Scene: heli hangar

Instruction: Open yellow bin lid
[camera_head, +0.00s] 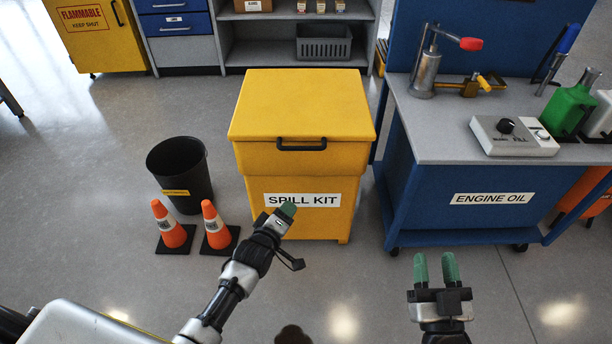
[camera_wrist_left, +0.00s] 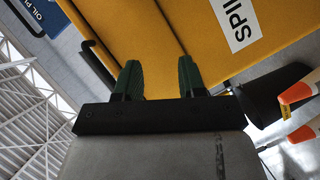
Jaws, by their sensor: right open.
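The yellow spill kit bin (camera_head: 260,218) stands upright on the floor ahead, with its yellow lid (camera_head: 302,103) shut. A black handle (camera_head: 301,147) sits on the lid's front face. My left gripper (camera_head: 286,212) is in front of the bin, below the handle and by the SPILL KIT label. In the left wrist view, its green fingers (camera_wrist_left: 160,78) are apart with nothing between them, facing the yellow bin (camera_wrist_left: 205,45). The black handle (camera_wrist_left: 101,62) shows to their left there. My right gripper (camera_head: 436,266) is open and empty, low at the right, away from the bin.
A black bucket (camera_head: 182,178) and two orange cones (camera_head: 170,230) stand left of the bin. A blue workbench (camera_head: 440,210) with tools stands close on the right. Shelves (camera_head: 295,50) and a flammables cabinet (camera_head: 97,40) are behind.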

